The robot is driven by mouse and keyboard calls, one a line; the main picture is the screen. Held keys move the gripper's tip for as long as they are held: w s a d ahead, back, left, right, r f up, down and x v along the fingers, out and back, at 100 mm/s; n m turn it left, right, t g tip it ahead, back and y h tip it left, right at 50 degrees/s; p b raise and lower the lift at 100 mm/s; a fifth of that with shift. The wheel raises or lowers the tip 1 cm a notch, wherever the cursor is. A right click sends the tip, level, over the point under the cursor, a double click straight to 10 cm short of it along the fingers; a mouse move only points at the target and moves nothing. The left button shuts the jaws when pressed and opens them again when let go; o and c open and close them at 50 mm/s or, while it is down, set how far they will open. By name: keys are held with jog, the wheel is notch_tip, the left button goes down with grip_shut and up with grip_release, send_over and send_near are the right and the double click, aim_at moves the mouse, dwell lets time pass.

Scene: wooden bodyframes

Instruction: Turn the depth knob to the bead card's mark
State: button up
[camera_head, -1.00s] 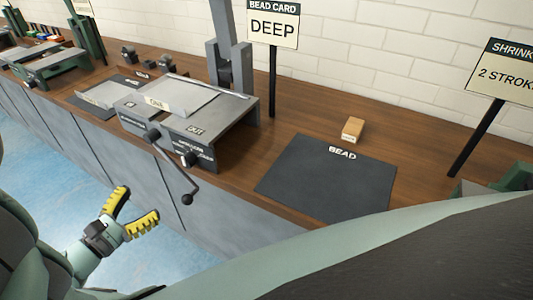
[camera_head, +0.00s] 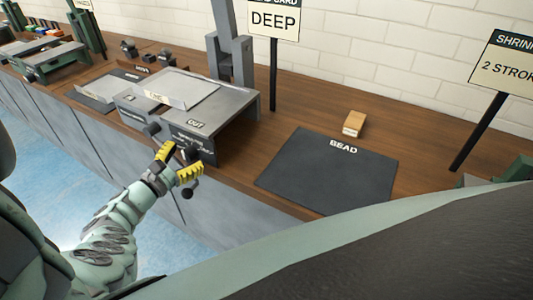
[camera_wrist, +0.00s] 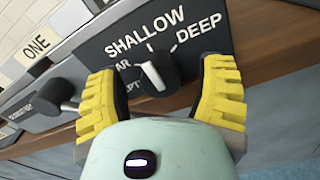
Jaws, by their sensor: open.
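The depth knob (camera_wrist: 158,76) is dark with a white pointer line, on a dark panel of the grey machine (camera_head: 225,138). The DEEP label (camera_wrist: 199,32) is up and right of the knob; another label at left is partly hidden and ends in AR. The bead card (camera_head: 273,20) reads DEEP. My gripper (camera_head: 178,162) is open at the machine's front. Its yellow fingers (camera_wrist: 159,82) stand on either side of the knob, with gaps visible.
A dark mat marked BEAD (camera_head: 328,180) and a small wooden block (camera_head: 354,124) lie to the right. The SHRINK sign (camera_head: 506,68) reads 2 STROKES, partly cut off.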

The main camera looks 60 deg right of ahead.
jog(key=shift+s, duration=0.1)
jog(key=shift+c, duration=0.2)
jog(key=c, duration=1.1)
jog(key=shift+c, duration=0.2)
jog(key=shift+f+m+b, duration=0.15)
jog(key=shift+m+b, duration=0.15)
jog(key=shift+f+m+b, duration=0.15)
jog(key=shift+m+b, duration=0.65)
jog(key=shift+m, duration=0.2)
jog(key=m+b, duration=0.5)
jog(key=shift+f, duration=0.15)
jog(key=m+b, duration=0.3)
jog(key=shift+s+m, duration=0.1)
jog(key=shift+m, duration=0.2)
jog(key=shift+r+m, duration=0.2)
jog(key=shift+m, duration=0.1)
grip_shut()
jog(key=shift+d+r, duration=0.1)
jog(key=shift+r, duration=0.25)
